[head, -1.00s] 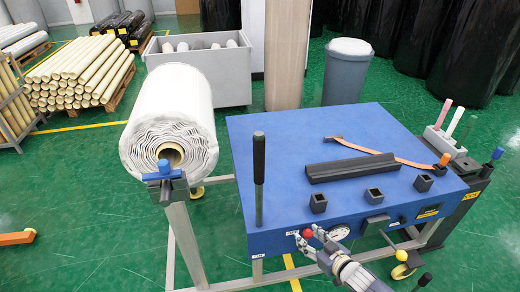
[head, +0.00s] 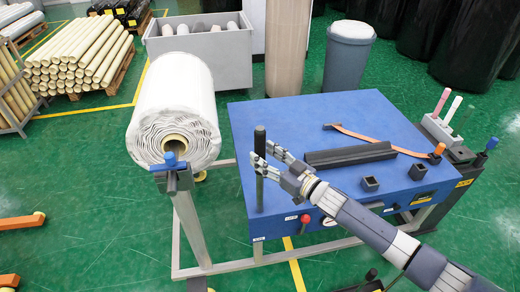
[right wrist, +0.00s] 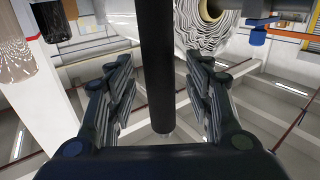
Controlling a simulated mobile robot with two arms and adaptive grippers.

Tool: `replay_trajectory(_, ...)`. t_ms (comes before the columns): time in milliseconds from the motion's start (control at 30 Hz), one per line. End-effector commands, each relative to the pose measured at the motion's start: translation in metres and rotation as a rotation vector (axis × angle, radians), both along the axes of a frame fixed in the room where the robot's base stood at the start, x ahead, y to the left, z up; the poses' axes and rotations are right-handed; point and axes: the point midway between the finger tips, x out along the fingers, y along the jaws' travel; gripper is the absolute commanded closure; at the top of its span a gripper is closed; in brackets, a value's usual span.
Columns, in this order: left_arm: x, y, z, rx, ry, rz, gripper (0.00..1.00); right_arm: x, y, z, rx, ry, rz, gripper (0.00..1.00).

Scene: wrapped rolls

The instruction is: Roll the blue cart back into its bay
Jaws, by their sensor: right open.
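The blue cart (head: 300,118) stands right of centre in the head view, with a flat blue top. A black upright handle (head: 259,165) rises at its front left corner. My right gripper (head: 267,158) is open at this handle. In the right wrist view the black handle (right wrist: 158,80) stands between the two spread fingers of the right gripper (right wrist: 163,65), with gaps on both sides. My left gripper is not in view. I cannot tell which floor area is the bay.
A white wrapped roll (head: 172,110) sits on a metal stand left of the cart. A black V-shaped block (head: 350,155) and an orange strap (head: 375,142) lie on the cart top. A grey bin (head: 348,58) stands behind. Green floor (head: 80,190) is open at left.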

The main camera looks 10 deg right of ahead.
Motion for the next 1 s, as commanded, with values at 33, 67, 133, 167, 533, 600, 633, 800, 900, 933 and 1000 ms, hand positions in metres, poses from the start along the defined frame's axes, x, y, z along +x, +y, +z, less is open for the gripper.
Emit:
replay_trajectory(33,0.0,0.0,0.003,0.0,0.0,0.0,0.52,0.006,0.004,0.002,0.001,-0.001,0.0,0.52)
replay_trajectory(67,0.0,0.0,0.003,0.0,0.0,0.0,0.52,0.009,0.006,0.001,0.001,-0.001,-0.001,0.52)
replay_trajectory(133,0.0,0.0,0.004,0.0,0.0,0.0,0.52,0.015,0.009,0.001,-0.001,-0.001,-0.001,0.52)
replay_trajectory(167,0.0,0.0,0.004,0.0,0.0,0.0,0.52,0.016,0.01,0.0,-0.001,-0.001,-0.001,0.52)
replay_trajectory(533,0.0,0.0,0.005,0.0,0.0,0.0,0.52,0.022,0.014,-0.001,-0.001,0.0,-0.001,0.52)
replay_trajectory(600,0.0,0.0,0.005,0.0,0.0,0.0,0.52,0.022,0.014,-0.001,-0.001,0.0,-0.001,0.59)
replay_trajectory(633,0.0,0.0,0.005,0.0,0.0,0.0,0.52,0.022,0.014,-0.001,-0.001,0.0,-0.001,0.66)
replay_trajectory(800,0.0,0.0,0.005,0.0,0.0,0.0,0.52,0.022,0.014,-0.001,-0.001,0.0,-0.001,1.0)
replay_trajectory(900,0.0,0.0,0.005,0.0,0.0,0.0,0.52,0.022,0.014,-0.001,-0.001,0.0,-0.001,1.0)
replay_trajectory(933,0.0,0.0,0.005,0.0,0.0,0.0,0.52,0.021,0.014,-0.001,-0.001,0.0,-0.001,1.0)
replay_trajectory(1000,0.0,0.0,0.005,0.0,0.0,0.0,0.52,0.021,0.014,-0.001,-0.001,0.0,-0.001,1.0)
